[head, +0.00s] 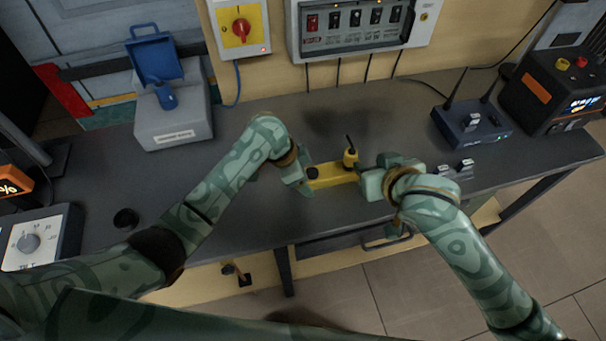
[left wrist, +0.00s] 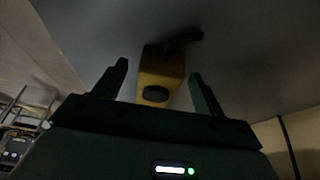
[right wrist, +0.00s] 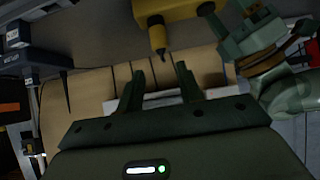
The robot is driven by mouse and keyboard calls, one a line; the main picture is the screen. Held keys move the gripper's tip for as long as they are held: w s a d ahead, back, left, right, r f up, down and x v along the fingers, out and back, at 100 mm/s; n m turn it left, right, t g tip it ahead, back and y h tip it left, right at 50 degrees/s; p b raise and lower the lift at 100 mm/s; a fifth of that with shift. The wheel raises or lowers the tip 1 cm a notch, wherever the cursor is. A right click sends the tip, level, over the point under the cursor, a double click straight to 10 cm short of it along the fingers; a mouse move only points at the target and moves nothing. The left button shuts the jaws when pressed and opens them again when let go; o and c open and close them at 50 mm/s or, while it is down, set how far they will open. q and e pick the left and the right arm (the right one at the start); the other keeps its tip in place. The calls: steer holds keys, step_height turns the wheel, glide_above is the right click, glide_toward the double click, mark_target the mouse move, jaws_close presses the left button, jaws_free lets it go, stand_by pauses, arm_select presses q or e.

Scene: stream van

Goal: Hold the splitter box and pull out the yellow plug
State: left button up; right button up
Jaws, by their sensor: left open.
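The yellow splitter box (head: 325,180) lies on the dark bench in the head view, between my two grippers. The yellow plug (head: 350,158) stands up from its right part, with a short black end on top. My left gripper (head: 306,181) is at the box's left end. In the left wrist view its open fingers (left wrist: 158,68) stand on either side of the box end (left wrist: 160,72), with gaps visible. My right gripper (head: 362,177) is just right of the plug. In the right wrist view its fingers (right wrist: 158,70) are apart and empty, facing the plug (right wrist: 157,36).
A router with antennas (head: 470,124) and an orange-black power unit (head: 550,88) stand at the right. Small grey connectors (head: 457,170) lie right of my right gripper. A grey box with a blue lid (head: 172,115) stands at the back left. The bench behind the splitter is clear.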

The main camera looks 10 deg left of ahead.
arm_select(q)
steer(key=shift+d+f, duration=0.1)
steer(key=shift+f, duration=0.15)
